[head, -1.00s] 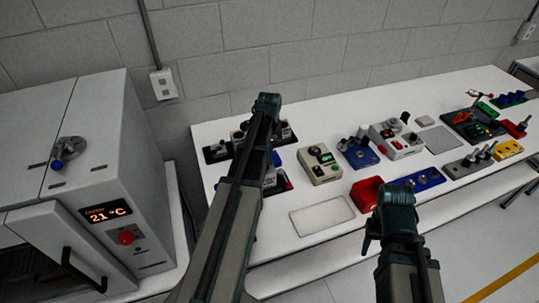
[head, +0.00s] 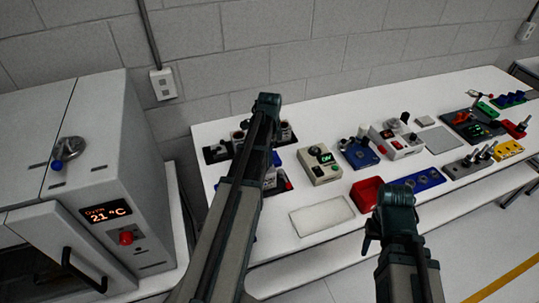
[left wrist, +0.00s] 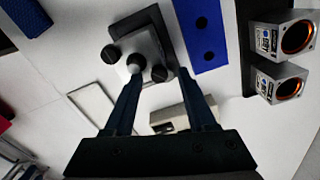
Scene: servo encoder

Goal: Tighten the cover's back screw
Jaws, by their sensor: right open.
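In the left wrist view a light grey cover (left wrist: 148,45) sits on a dark base at the top. Dark round screw heads show on it: one at the left (left wrist: 110,54), one in the middle (left wrist: 136,60) and one at the lower right (left wrist: 158,74). My left gripper (left wrist: 158,72) is open, its two fingers apart over the cover's near edge. The left fingertip is close to the middle head; I cannot tell whether it touches. In the head view my left arm hides its fingertips and most of this area. My right gripper (head: 371,238) hangs at the table's front edge, mostly hidden by its wrist.
The white table (head: 270,225) holds a beige box (head: 320,168), a blue fixture (head: 360,152), a red block (head: 367,192) and a pale plate (head: 321,215). Beside the cover are a blue plate (left wrist: 205,35) and metal blocks with orange-ringed bores (left wrist: 282,82). An oven (head: 110,170) stands left.

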